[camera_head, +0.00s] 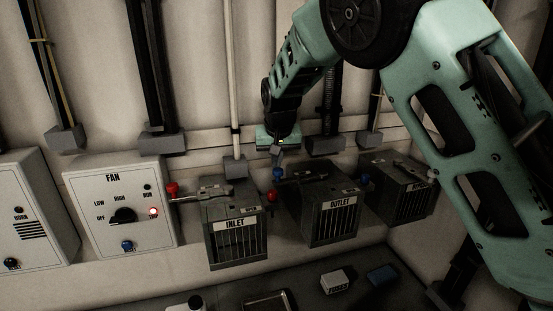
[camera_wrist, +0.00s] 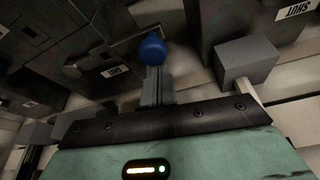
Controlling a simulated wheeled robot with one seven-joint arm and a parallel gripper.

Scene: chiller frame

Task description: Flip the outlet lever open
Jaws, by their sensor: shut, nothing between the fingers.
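The outlet box (camera_head: 322,222) is a grey slatted box marked OUTLET, mounted on the wall right of the inlet box. A blue knob (camera_head: 278,173) is at the left end of the lever on its top. My gripper (camera_head: 277,157) points down just above this knob. In the wrist view the shut fingers (camera_wrist: 157,85) reach up to the blue knob (camera_wrist: 152,50), which shows right at their tips. I cannot tell whether they touch it. Nothing is between the fingers. The lever's shaft is dark and partly hidden.
The inlet box (camera_head: 236,243) stands left, with a red knob (camera_head: 172,187) at its left side. Another red knob (camera_head: 272,196) is between the boxes. A third box (camera_head: 398,198) is at right. The fan panel (camera_head: 122,205) is further left. Conduits run up the wall behind.

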